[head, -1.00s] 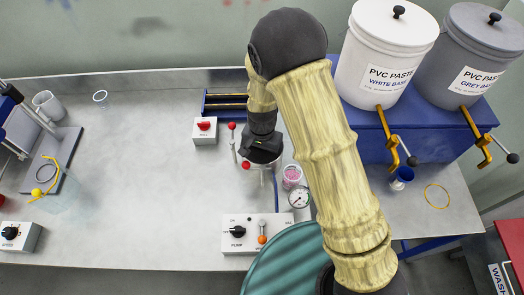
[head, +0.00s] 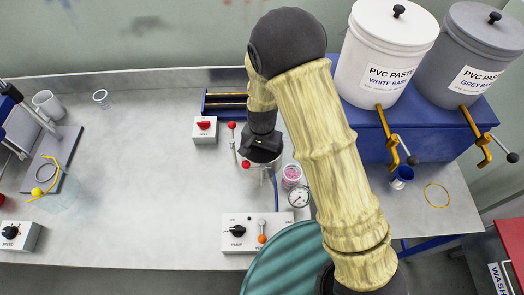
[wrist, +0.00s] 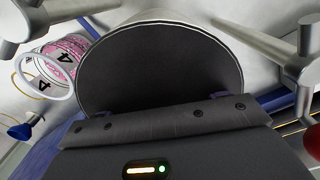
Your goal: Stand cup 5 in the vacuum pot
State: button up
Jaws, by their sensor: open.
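My gripper (head: 262,152) points down over the middle of the bench. Its fingertips are hidden in the head view, and I see no cup between them. What looks like the vacuum pot (head: 262,172) lies beneath it, almost fully covered. In the wrist view a large dark disc with a pale rim (wrist: 160,62) fills the middle; I cannot tell whether it is the pot or part of my gripper. A pink-filled cup marked 4 (wrist: 72,48) stands beside it, and also shows right of the gripper in the head view (head: 291,176). I cannot make out any cup marked 5.
A gauge (head: 299,197) and pump box (head: 258,232) stand in front of the pot. A red-knobbed lever (head: 232,143) and switch box (head: 204,130) are to its left. A clear cup (head: 101,99) stands at the back left. The bench's left middle is bare.

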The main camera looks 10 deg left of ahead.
notch_tip(320, 180, up, 12)
jog(key=b, duration=0.1)
jog(key=shift+f, duration=0.2)
dwell(0.8)
jog(key=s+d+r+t, duration=0.1)
jog(key=s+d+r, duration=0.1)
jog(key=d, duration=0.6)
jog(key=s+d+r+n, duration=0.1)
jog(key=s+d+r, duration=0.1)
jog(key=d, duration=0.7)
jog(key=s+d+r+t, duration=0.1)
jog(key=s+d, duration=0.2)
jog(key=d, duration=0.5)
jog(key=shift+d+r+n+t, duration=0.3)
jog(key=shift+d+r+n, duration=0.05)
jog(key=shift+r+n, duration=0.05)
jog(key=shift+s, duration=0.1)
